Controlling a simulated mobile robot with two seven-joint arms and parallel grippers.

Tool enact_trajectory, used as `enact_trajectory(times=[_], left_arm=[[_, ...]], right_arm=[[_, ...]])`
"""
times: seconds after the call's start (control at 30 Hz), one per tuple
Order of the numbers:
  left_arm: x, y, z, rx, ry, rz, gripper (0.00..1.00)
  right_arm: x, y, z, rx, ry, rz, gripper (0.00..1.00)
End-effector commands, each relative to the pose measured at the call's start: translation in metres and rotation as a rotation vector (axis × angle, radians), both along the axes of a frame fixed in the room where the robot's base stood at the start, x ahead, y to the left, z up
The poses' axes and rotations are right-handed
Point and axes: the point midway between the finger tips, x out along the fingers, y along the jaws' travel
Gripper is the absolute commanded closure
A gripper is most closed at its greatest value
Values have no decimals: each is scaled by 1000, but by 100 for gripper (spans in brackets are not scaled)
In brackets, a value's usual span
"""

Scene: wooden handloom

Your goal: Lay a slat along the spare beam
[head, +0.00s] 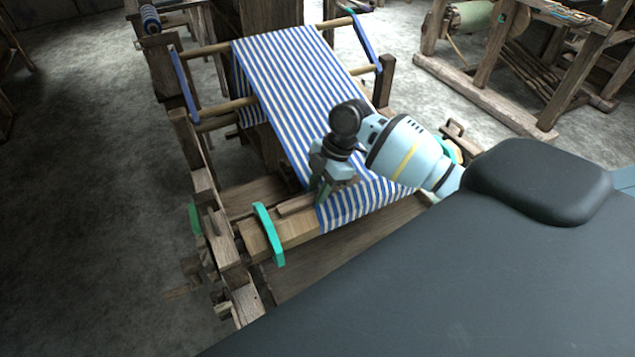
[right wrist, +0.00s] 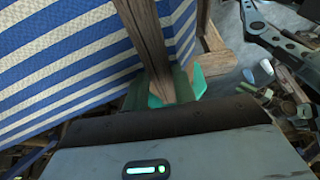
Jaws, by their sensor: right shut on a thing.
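My right gripper (head: 322,188) is over the front of the loom, shut on a brown wooden slat (head: 297,205). The slat lies roughly along the pale wooden beam (head: 300,231), close above or on it; I cannot tell whether they touch. In the right wrist view the slat (right wrist: 148,38) runs up from between the green fingertips (right wrist: 170,88), beside the striped cloth. The blue and white cloth (head: 285,95) comes down the loom and covers the beam's right part. A green curved piece (head: 268,235) stands across the beam near its left end. My left gripper is not in view.
The loom's dark wooden side frame (head: 232,250) stands left of the beam. Blue side bars (head: 184,84) flank the upper rods. Another wooden frame (head: 490,95) stands at the back right. The grey floor (head: 80,170) at left is mostly clear.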

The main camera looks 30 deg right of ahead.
Motion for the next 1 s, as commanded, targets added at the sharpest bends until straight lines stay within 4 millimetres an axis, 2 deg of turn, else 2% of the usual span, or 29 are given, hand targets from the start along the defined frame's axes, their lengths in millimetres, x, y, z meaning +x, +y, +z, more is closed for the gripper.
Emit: enact_trajectory(times=[0.4, 0.43, 0.6, 0.87, 1.0], left_arm=[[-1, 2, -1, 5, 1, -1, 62], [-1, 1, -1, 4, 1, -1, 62], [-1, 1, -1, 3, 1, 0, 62], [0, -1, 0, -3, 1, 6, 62], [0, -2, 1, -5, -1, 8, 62]], right_arm=[[-4, 1, -2, 2, 3, -1, 97], [-4, 1, -2, 2, 3, -1, 72], [-4, 1, -2, 1, 3, -1, 50], [-4, 1, -2, 1, 2, 0, 48], [-3, -3, 6, 0, 0, -1, 48]])
